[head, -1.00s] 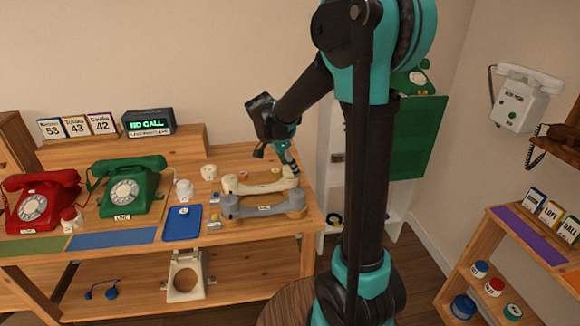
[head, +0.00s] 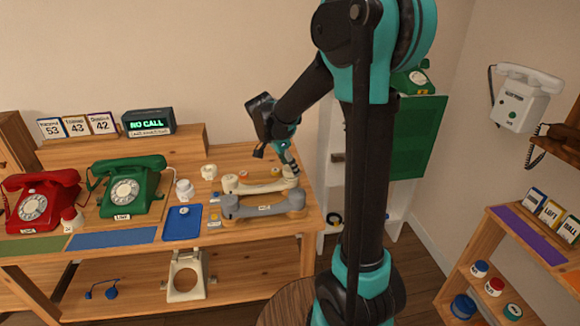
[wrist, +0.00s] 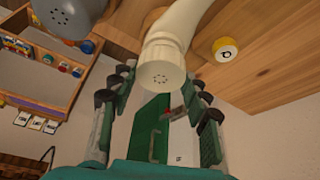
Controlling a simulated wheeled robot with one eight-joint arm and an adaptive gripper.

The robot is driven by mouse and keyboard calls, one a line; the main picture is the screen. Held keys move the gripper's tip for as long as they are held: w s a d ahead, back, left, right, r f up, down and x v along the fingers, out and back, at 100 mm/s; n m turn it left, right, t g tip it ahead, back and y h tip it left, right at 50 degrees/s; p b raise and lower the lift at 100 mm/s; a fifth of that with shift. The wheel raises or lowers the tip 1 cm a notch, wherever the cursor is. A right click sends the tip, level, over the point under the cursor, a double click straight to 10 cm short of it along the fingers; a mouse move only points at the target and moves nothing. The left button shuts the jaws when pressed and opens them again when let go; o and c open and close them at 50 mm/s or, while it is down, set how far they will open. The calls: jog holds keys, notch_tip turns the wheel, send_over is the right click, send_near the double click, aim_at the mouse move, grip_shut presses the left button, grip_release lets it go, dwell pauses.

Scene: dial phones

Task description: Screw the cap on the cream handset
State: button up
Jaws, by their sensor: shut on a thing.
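The cream handset (head: 258,186) lies on the bench behind the grey handset (head: 262,207). My gripper (head: 290,170) is at the cream handset's right end, pointing down. In the wrist view the cream handset (wrist: 180,32) reaches down between my fingers (wrist: 157,97). Its round cream cap (wrist: 162,76), with small holes in its face, is at that end. My gripper is shut on this cap, with fingers on both sides. The contact itself is hard to see, and so is any gap between cap and handset.
A yellow-rimmed disc (wrist: 225,49) lies close beside the held end. The grey handset also shows in the wrist view (wrist: 70,15). A blue tray (head: 183,222), a white jar (head: 185,190) and a green phone (head: 126,190) stand to the left. The bench's right edge is close.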

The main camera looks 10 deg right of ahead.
jog(key=shift+f, duration=0.6)
jog(key=o, duration=1)
jog(key=shift+c, duration=0.2)
jog(key=shift+r, duration=0.1)
jog(key=v, duration=1.1)
jog(key=shift+r, duration=0.35)
